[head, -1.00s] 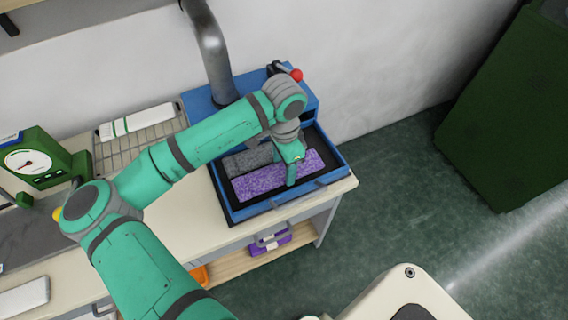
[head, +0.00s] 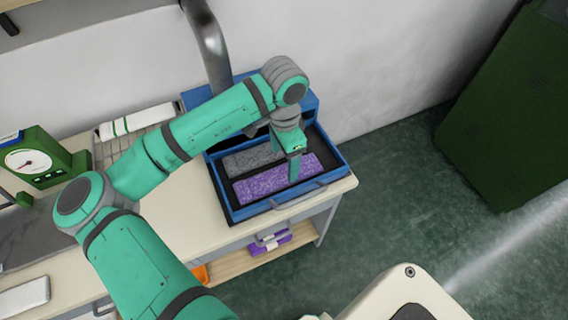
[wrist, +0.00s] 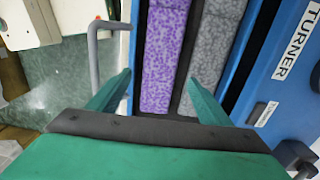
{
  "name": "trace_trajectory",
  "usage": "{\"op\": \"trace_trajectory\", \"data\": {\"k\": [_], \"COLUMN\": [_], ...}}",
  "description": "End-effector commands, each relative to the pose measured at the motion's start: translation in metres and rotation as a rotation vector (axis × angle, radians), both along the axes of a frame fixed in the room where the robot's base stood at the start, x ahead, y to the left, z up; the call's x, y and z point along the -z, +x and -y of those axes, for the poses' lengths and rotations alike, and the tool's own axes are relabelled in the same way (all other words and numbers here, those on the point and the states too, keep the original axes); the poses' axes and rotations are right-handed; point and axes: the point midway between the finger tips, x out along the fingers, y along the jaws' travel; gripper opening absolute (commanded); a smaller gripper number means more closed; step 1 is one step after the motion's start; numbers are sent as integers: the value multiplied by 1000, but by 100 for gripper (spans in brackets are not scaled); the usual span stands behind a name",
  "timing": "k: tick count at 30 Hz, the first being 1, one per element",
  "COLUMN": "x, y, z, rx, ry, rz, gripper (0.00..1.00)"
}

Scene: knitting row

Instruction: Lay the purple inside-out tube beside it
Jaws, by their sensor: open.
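The purple speckled tube (head: 268,181) lies flat in the front of a blue tray (head: 236,214) with a dark inside. A grey speckled tube (head: 250,160) lies behind it, side by side with a narrow dark gap. My gripper (head: 294,165) is above the right end of the purple tube. In the wrist view my gripper (wrist: 160,88) is open and empty, its fingers apart on either side of the purple tube (wrist: 164,55) and part of the grey tube (wrist: 208,45). The fingers hide small parts of the tray.
The blue unit reads "TURNER" (wrist: 301,41) and has a grey handle (wrist: 95,55) on its front. A green dial scale (head: 38,158) and a wire rack with a white, green-striped roll (head: 137,121) stand to the left. A green cabinet (head: 510,110) stands at right.

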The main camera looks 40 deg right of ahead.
Motion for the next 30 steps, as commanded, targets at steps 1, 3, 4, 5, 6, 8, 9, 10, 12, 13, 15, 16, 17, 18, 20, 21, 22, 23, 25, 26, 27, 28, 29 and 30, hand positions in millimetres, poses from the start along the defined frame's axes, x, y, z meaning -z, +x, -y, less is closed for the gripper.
{"op": "trace_trajectory", "data": {"k": [1,3,4,5,6,8,9,10,12,13,15,16,17,18,20,21,22,23,25,26,27,28,29,30], "x": [-11,-26,-33,-38,-46,-57,-63,-67,-76,-79,-84,-86,-87,-88,-89,-89,-89,-89,-89,-89,-89,-89,-89,-89], "y": [0,0,1,0,0,0,0,0,1,0,0,0,0,0,0,0,0,0,0,0,0,0,0,0], "z": [1,1,1,1,1,1,1,0,0,0,0,0,0,0,0,0,0,0,0,0,0,0,0,0], "rx": [1,0,0,0,0,0,0,0,-1,-1,0,0,0,0,0,0,0,0,0,0,0,0,0,0], "ry": [-2,-2,-2,-2,-2,-2,-1,0,0,0,0,0,0,1,1,1,1,1,1,1,1,1,0,0], "rz": [1,1,3,3,1,3,2,1,2,1,1,1,1,1,1,0,0,0,0,0,0,0,0,0], "gripper": [72,72,72,72,72,72,72,72,72,72,72,72,72,72,72,72,72,72,72,72,72,72,72,72]}}
